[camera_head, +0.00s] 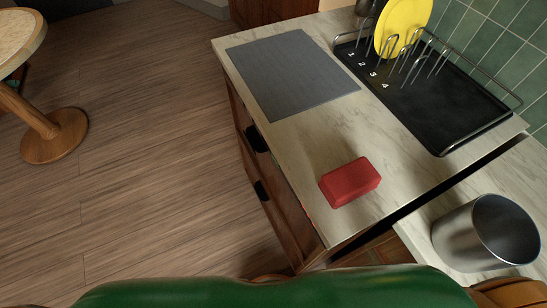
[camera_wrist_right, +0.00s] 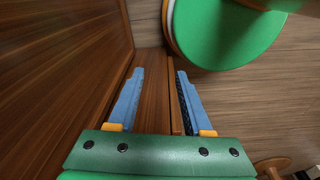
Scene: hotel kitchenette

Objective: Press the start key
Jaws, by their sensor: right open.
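I see no start key and no appliance with keys in either view. My right gripper (camera_wrist_right: 160,73) shows in the right wrist view, with its two blue fingers spread apart and nothing between them. It is close to brown wooden panels, low beside a cabinet face; I cannot tell whether it touches them. My left gripper is in neither view. Neither gripper shows in the head view.
The counter (camera_head: 290,130) holds a grey mat (camera_head: 290,75), a red block (camera_head: 350,182) and a black dish rack (camera_head: 440,105) with a yellow plate (camera_head: 402,25). A metal bin (camera_head: 455,235) stands at right. A round table (camera_head: 20,35) stands far left; the floor between is clear.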

